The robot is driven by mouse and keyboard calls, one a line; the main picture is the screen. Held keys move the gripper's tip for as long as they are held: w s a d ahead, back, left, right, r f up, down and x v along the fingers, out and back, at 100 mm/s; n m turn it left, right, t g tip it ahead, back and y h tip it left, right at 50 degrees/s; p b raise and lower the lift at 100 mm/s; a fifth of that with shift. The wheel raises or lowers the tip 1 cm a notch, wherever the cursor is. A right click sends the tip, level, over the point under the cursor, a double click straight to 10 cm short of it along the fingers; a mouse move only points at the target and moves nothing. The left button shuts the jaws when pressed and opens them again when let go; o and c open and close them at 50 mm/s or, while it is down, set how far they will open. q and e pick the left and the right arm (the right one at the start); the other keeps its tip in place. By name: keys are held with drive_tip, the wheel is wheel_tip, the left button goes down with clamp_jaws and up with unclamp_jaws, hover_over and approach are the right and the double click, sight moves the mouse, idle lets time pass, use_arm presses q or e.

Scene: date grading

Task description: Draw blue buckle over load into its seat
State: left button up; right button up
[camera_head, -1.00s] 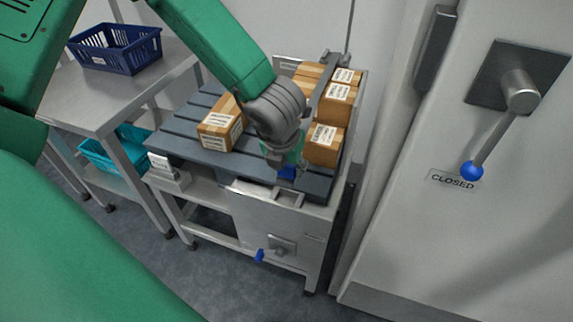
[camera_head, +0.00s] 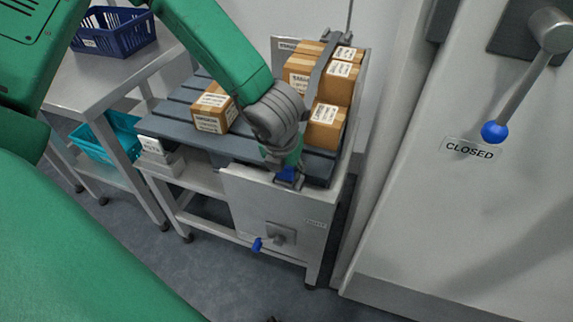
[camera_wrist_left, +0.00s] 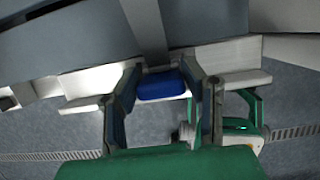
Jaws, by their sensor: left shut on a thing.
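The blue buckle (camera_head: 287,174) is at the front edge of the slatted deck (camera_head: 188,123). It also shows between my fingers in the left wrist view (camera_wrist_left: 163,84). My left gripper (camera_head: 286,169) is shut on the buckle, with one finger on each side of it in the left wrist view (camera_wrist_left: 164,95). A grey strap (camera_head: 320,75) passes over the stacked cartons (camera_head: 327,115) at the deck's right. In the wrist view the strap (camera_wrist_left: 147,30) runs to the buckle. I cannot make out the seat clearly. My right gripper is not in view.
A single carton (camera_head: 214,108) sits left of my forearm. A side table (camera_head: 85,85) with a navy basket (camera_head: 115,32) stands left. A door lever (camera_head: 494,131) is at right.

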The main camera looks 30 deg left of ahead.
use_arm(q)
drive_tip(key=shift+f, duration=0.35)
idle(0.6)
drive_tip(key=o, duration=1.3)
drive_tip(key=a+v, duration=0.1)
drive_tip(key=v, duration=1)
drive_tip(key=shift+d+r, duration=0.4)
drive_tip(key=shift+d, duration=0.05)
drive_tip(key=shift+s, duration=0.15)
